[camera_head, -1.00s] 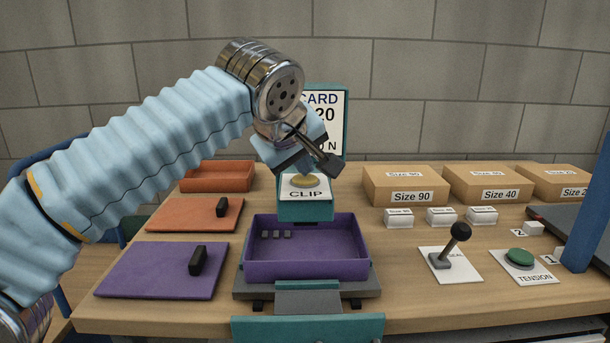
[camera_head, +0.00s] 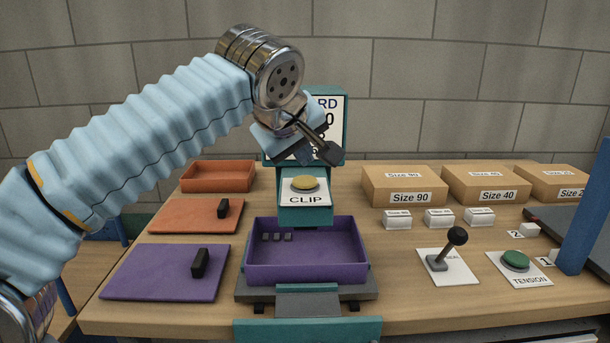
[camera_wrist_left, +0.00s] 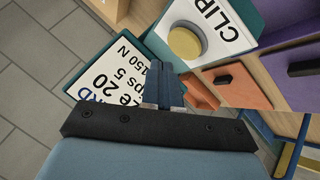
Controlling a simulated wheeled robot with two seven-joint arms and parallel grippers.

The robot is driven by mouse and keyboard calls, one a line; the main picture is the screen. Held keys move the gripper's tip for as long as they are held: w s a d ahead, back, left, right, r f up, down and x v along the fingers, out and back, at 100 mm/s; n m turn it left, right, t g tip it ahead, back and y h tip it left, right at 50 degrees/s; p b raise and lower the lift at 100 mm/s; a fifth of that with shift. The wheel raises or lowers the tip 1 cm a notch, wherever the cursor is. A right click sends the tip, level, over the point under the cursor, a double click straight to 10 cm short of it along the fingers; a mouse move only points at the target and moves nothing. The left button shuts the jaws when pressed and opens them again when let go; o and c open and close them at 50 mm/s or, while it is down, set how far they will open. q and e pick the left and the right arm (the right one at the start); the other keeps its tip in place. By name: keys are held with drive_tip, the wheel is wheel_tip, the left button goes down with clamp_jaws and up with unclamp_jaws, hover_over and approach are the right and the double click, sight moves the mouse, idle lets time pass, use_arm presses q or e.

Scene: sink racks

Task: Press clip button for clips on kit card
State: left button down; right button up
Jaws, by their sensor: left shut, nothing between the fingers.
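The yellow round clip button (camera_head: 304,184) sits on a teal housing labelled CLIP, behind the purple tray. It also shows in the left wrist view (camera_wrist_left: 186,42), just beyond my fingertips. The kit card (camera_head: 334,118) stands behind it, partly hidden by my arm. In the left wrist view the card (camera_wrist_left: 112,78) shows parts of text, including "20", "ps 5" and "150 N". My left gripper (camera_head: 303,157) is shut and empty, above and behind the button and apart from it. Three small grey clips (camera_head: 277,237) lie in the purple tray (camera_head: 308,272). My right gripper is out of view.
Purple (camera_head: 150,280) and orange (camera_head: 185,215) lids with black handles lie at left, near an orange tray (camera_head: 217,177). Size-labelled boxes (camera_head: 403,186), a lever (camera_head: 447,250) and a green TENSION button (camera_head: 515,260) stand at right. A blue post (camera_head: 587,210) rises at far right.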

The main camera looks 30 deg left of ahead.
sight(302, 182)
use_arm(q)
drive_tip(key=shift+r+p, duration=0.65)
drive_tip(key=shift+r, duration=1.4)
